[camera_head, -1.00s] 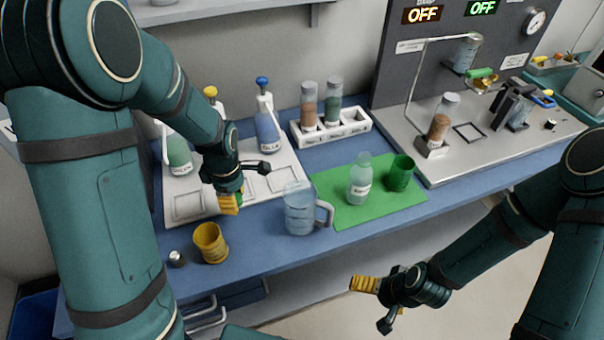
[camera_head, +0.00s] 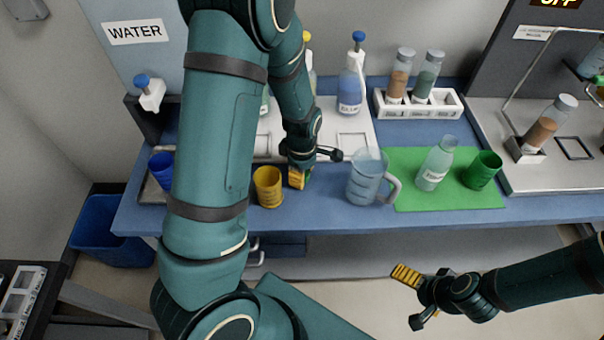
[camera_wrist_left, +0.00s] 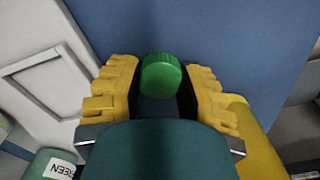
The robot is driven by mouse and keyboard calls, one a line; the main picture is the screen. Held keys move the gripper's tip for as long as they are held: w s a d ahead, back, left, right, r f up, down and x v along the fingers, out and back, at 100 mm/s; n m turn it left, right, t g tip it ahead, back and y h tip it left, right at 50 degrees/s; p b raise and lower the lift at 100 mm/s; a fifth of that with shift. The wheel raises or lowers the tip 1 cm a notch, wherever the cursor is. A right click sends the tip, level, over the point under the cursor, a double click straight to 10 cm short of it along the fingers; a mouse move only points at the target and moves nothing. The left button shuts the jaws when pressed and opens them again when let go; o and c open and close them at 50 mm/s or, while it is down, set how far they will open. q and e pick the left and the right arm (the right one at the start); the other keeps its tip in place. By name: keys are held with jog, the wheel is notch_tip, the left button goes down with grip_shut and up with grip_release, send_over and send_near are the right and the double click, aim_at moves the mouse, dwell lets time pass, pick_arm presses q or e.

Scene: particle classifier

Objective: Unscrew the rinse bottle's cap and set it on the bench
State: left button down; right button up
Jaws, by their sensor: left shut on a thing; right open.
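The rinse bottle (camera_head: 435,166), pale green and clear with a white label, stands upright on the green mat (camera_head: 405,198); no cap shows on its neck. My left gripper (camera_head: 297,179) is low over the front of the blue bench, between the yellow cup and the clear jug. It is shut on the green cap (camera_wrist_left: 161,75), which sits between its yellow fingers in the left wrist view. I cannot tell whether the cap touches the bench (camera_head: 325,208). My right gripper (camera_head: 408,299) is open and empty, in front of the bench.
The yellow cup (camera_head: 268,187) is close left of my left gripper. The jug (camera_head: 366,178) stands to its right, and a green cup (camera_head: 482,170) stands right of the bottle. A white tray (camera_head: 350,138) with wash bottles lies behind. Little bare bench shows around the gripper.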

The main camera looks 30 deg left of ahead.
pick_arm(q)
jog(key=shift+r, duration=0.1)
jog(key=c, duration=0.9)
grip_release()
notch_tip(320, 180, up, 12)
jog(key=p, duration=0.4)
